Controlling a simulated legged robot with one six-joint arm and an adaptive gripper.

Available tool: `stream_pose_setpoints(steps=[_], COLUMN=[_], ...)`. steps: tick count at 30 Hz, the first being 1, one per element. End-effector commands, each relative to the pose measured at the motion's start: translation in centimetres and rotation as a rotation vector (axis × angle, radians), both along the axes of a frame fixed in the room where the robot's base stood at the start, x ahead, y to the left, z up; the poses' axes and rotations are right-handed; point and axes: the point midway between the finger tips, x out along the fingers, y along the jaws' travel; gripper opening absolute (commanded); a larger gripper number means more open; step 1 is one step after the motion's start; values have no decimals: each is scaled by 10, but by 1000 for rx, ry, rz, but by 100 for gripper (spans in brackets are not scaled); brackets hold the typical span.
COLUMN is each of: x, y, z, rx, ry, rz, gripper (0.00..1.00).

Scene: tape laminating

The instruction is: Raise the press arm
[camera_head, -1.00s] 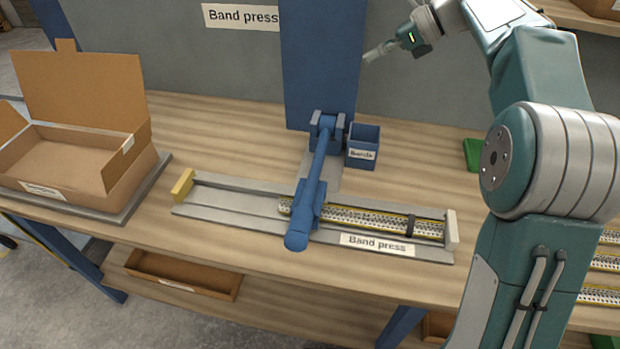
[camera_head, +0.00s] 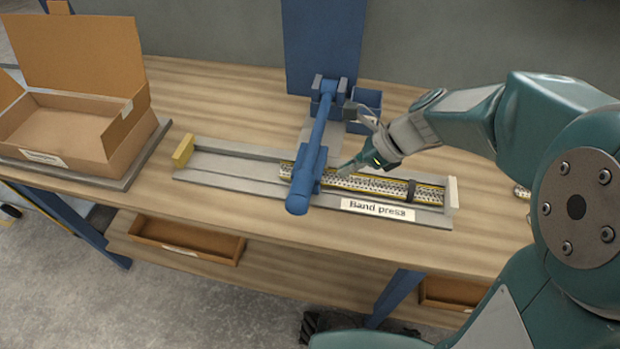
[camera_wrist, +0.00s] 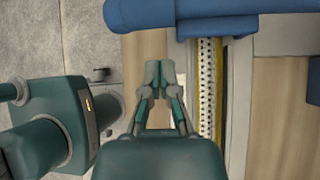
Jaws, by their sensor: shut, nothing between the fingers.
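The blue press arm (camera_head: 311,155) of the band press lies lowered across the grey press bed (camera_head: 230,168), its rounded handle end toward the front edge. A yellow-edged patterned strip (camera_head: 390,187) lies in the bed, and the arm crosses its left end. My gripper (camera_head: 345,169) is shut and empty, just right of the press arm and over the strip. In the wrist view, my closed fingertips (camera_wrist: 158,72) point toward the blue arm (camera_wrist: 195,14), with a gap visible between. The strip (camera_wrist: 208,95) runs right of the fingers there.
An open cardboard box (camera_head: 75,125) stands on the left of the table. A small blue bin (camera_head: 365,102) stands behind my wrist, partly hidden. A blue upright panel (camera_head: 322,45) rises behind the press. A yellow block (camera_head: 183,150) marks the bed's left end.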

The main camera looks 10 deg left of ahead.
Motion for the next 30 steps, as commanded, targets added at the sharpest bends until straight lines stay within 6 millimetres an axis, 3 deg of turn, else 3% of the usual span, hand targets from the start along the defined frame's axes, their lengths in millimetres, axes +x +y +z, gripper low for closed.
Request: stream_pose_setpoints(steps=[3, 16, 30], x=[-9, -10, -16], y=[-1, 4, 54], z=[-6, -12, -72], rx=[-9, -9, -10], ry=[0, 2, 4], rz=[8, 7, 9], gripper=[0, 0, 0])
